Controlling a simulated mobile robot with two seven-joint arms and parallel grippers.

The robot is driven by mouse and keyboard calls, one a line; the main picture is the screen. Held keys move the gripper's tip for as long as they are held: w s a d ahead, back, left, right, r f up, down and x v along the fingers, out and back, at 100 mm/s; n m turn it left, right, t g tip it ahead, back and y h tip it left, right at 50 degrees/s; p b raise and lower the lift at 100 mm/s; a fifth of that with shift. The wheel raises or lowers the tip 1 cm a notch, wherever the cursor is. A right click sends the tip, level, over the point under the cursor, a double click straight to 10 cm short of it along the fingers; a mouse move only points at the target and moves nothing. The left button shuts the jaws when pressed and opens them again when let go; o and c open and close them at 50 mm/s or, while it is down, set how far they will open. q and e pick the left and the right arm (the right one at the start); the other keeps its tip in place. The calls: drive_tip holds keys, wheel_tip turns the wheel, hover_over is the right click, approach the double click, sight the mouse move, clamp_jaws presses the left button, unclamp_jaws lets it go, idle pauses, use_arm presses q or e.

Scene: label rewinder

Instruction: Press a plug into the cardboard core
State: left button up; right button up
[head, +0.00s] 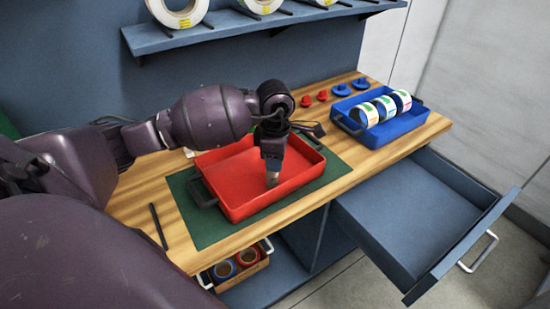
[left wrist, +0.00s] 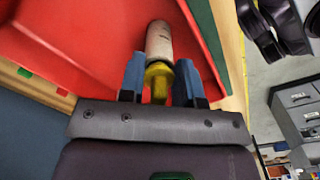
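My left gripper (head: 272,182) points down into the red tray (head: 228,158) on the workbench. In the left wrist view its two blue-grey fingers (left wrist: 160,78) close in on both sides of a yellow piece (left wrist: 158,80). A pale tan cylinder (left wrist: 158,40), perhaps the cardboard core, extends beyond the yellow piece over the red tray floor. Whether it touches the floor is unclear. Small red plugs (head: 314,98) and blue plugs (head: 351,87) stand at the back of the bench. My right gripper is not in view.
A blue tray (head: 405,124) holds several label rolls (head: 384,107) at the back right. A grey drawer (head: 422,208) is open at the front right. A green mat (head: 205,225) lies under the red tray. A shelf (head: 225,28) with rolls hangs above.

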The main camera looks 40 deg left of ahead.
use_arm(q)
drive_tip(key=shift+o, duration=1.3)
drive_tip(key=shift+s+d+f, duration=0.1)
drive_tip(key=shift+s+f, duration=0.2)
drive_tip(key=shift+f, duration=0.45)
drive_tip(key=shift+o, duration=0.4)
drive_tip(key=shift+w, duration=0.35)
drive_tip(key=shift+s+r, duration=0.1)
drive_tip(key=shift+r, duration=0.25)
drive_tip(key=r, duration=0.8)
drive_tip(key=shift+w+a+r+p, duration=0.2)
drive_tip(key=shift+r+p, duration=0.1)
drive_tip(key=shift+p, duration=0.05)
drive_tip(key=shift+r, duration=0.8)
